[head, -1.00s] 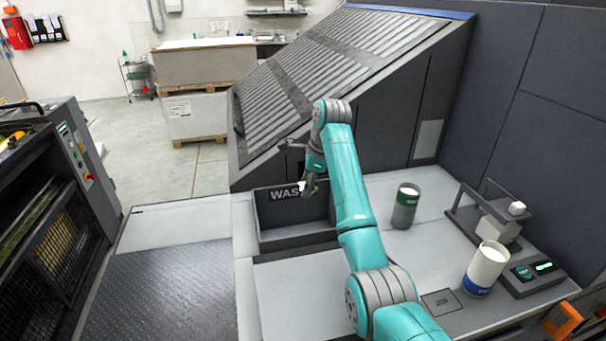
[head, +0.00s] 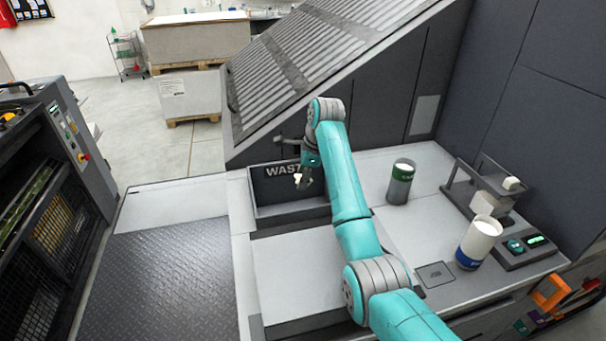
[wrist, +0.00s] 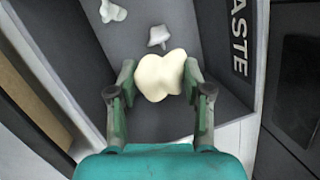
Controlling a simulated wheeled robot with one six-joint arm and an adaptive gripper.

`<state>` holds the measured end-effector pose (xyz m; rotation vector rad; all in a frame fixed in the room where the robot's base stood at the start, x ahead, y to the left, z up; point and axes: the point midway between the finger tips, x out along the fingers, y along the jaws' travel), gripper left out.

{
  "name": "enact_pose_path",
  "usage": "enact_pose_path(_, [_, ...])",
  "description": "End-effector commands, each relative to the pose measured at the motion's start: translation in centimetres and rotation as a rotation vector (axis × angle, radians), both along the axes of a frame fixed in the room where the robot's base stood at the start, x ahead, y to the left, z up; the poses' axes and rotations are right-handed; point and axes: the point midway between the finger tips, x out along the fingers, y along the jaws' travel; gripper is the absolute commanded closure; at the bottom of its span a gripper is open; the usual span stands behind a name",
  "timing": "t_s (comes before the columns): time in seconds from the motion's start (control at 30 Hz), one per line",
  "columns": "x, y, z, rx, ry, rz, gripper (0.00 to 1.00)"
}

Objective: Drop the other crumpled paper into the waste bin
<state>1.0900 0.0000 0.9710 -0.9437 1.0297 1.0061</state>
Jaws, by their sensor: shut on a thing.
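A crumpled paper (wrist: 161,77), cream-white and lumpy, is between the fingers of my gripper (wrist: 160,82) in the wrist view. My gripper is shut on it. In the head view my gripper (head: 304,183) hangs at the dark waste bin (head: 265,190), with the pale paper (head: 298,178) just showing at the fingertips. The wrist view looks down into the bin (wrist: 222,85), with the paper over its inside. Two other white pieces, one at the top left (wrist: 112,11) and one behind the held paper (wrist: 157,37), lie in the bin.
A dark green-banded cup (head: 400,184) stands right of the arm. A white and blue container (head: 478,244) stands farther right, near a small grey device (head: 500,190). A sloped ribbed machine panel (head: 300,70) rises behind the bin. The pale worktop in front of the bin is clear.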

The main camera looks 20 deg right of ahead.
Motion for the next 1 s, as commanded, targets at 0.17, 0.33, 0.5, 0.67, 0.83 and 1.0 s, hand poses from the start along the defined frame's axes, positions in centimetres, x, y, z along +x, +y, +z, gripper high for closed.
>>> enact_pose_path(0.17, [0.0,0.0,0.0,0.0,0.0,0.0,0.21])
enact_pose_path(0.33, [0.0,0.0,0.0,0.0,0.0,0.0,0.21])
enact_pose_path(0.5, [0.0,0.0,0.1,0.0,0.0,0.0,0.21])
enact_pose_path(0.67, [0.0,0.0,0.8,0.0,-0.001,0.0,0.21])
enact_pose_path(0.83, [0.0,0.0,2.4,0.001,-0.002,0.0,0.21])
enact_pose_path(1.0, [0.0,0.0,4.3,0.0,-0.002,0.001,0.21])
